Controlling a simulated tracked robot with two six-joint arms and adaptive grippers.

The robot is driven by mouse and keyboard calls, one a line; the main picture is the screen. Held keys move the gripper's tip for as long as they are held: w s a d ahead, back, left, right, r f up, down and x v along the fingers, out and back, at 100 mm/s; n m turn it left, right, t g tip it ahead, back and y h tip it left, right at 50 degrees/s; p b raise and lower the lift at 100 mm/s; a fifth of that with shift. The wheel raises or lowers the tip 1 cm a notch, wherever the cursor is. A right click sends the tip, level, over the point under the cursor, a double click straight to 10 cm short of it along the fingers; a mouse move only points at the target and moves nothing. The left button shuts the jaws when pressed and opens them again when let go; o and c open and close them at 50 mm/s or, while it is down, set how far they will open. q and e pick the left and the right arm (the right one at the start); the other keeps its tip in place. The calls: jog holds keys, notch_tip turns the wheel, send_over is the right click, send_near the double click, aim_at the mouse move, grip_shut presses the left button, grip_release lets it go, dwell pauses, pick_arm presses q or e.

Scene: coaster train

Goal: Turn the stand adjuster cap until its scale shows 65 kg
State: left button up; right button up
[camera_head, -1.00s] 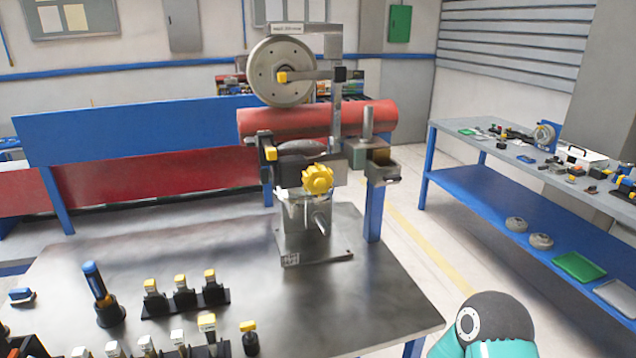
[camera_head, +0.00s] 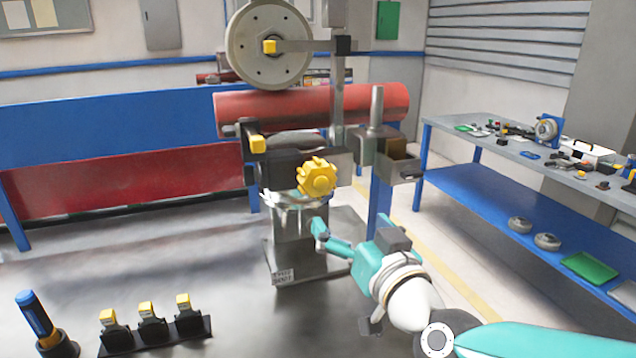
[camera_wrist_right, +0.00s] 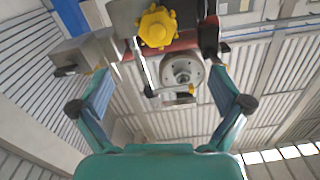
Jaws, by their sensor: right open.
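The yellow lobed knob (camera_head: 317,178), which looks like the stand adjuster cap, faces me on the dark head of the metal stand (camera_head: 299,237). I cannot read a scale or a kg value on it. My right gripper (camera_head: 320,233) is just below the knob in the head view, in front of the stand and apart from the knob. In the right wrist view the fingers of my right gripper (camera_wrist_right: 160,72) are spread wide and empty, with the yellow knob (camera_wrist_right: 157,27) beyond them near the top. My left gripper is not in view.
A grey wheel (camera_head: 269,45) and a red cylinder (camera_head: 235,112) are above and behind the knob. A yellow-tipped lever (camera_head: 258,145) sticks out to its left. A block of yellow-topped parts (camera_head: 152,318) and a blue-handled tool (camera_head: 36,315) stand at front left. A side bench (camera_head: 445,128) is at right.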

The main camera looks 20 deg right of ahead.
aim_at(321, 184)
jog(key=w+p, duration=0.1)
jog(key=w, duration=0.7)
jog(key=w+p, duration=0.2)
jog(key=w, duration=0.6)
jog(key=shift+a+f, duration=0.1)
jog(key=shift+a, duration=0.1)
jog(key=c, duration=1.1)
